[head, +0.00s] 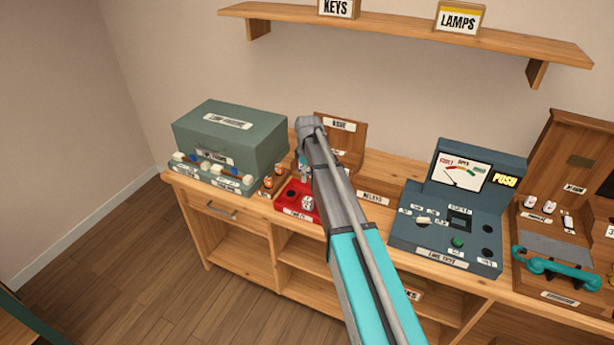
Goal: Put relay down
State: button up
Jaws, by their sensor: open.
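My arm reaches from the lower right to the counter, and my gripper (303,172) is at its far end, above the red tray (297,213). The gripper is open, mostly hidden behind my own arm. A small pale round piece (307,202) sits in the red tray, below the gripper; I cannot tell whether it is a relay. A dark round spot shows in the tray to its left. A wooden box (372,195) labelled "RELAYS" is just right of the arm. I cannot make out a relay held in the fingers.
A green-grey box (232,140) with levers stands left on the wooden counter, with small orange-topped pieces (268,182) beside it. A dark blue meter console (450,215) and a teal handset (556,270) are to the right. A shelf (400,32) runs above.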

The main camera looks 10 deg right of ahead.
jog(key=s+m, duration=1)
jog(key=s, duration=1.9)
jog(key=shift+s+a+m, duration=0.15)
jog(key=shift+a+m, duration=0.15)
jog(key=shift+m, duration=0.1)
jog(key=shift+c, duration=1.3)
